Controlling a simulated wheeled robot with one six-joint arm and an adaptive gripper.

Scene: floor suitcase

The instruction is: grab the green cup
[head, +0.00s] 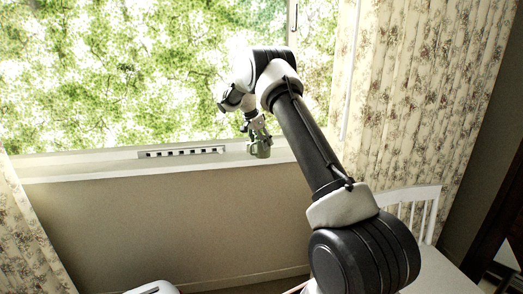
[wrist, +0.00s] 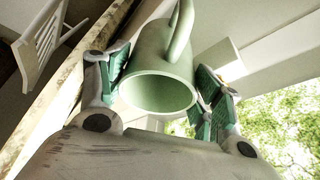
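The green cup (wrist: 160,62) fills the middle of the wrist view, its open rim towards the camera and its handle at the top. My gripper (wrist: 160,85) has one finger on each side of the cup, and the fingers appear to press on its walls.
The window sill (head: 90,166) runs behind the cup, with a slotted vent (head: 182,152) on it. A white chair (head: 415,205) stands at the right by a pale surface (head: 440,272). Floral curtains (head: 420,90) hang at the sides. A white object (head: 152,288) shows at the bottom edge.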

